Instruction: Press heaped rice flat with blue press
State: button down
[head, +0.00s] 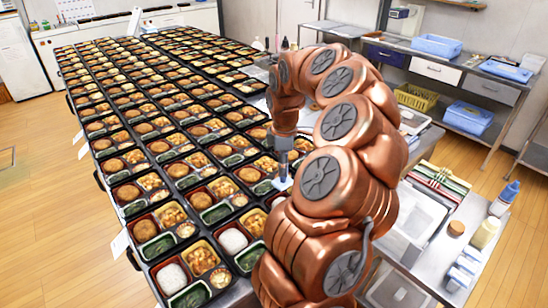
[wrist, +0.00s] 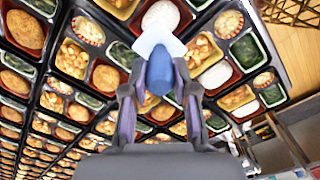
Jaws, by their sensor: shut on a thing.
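My gripper (wrist: 159,90) is shut on the blue handle of the press (wrist: 160,68). The press's pale flat plate (wrist: 158,38) points away from the fingers. In the head view, my gripper (head: 284,150) points down over the trays, with the pale plate of the press (head: 282,184) below it. White rice (head: 232,241) sits in a red compartment of a near tray, and another white rice portion (head: 172,278) lies nearer the front. In the wrist view, rice (wrist: 163,16) shows just beyond the plate, and more rice (wrist: 215,73) lies to the right. Contact between plate and rice cannot be told.
Long rows of filled black bento trays (head: 152,147) cover the table to the left. My arm hides part of the table's right side. A side bench (head: 460,245) with bottles stands at right, and a shelf with blue bins (head: 468,115) is behind. Wooden floor is clear at left.

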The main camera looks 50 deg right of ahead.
aim_at(283, 182)
jog(key=shift+s+f+b, duration=0.1)
jog(key=shift+f+b, duration=0.75)
jog(key=shift+f, duration=1.95)
jog(key=shift+f+b, duration=0.95)
jog(key=shift+f, duration=0.45)
jog(key=shift+f+b, duration=0.65)
jog(key=shift+b, duration=0.7)
dwell(2.4)
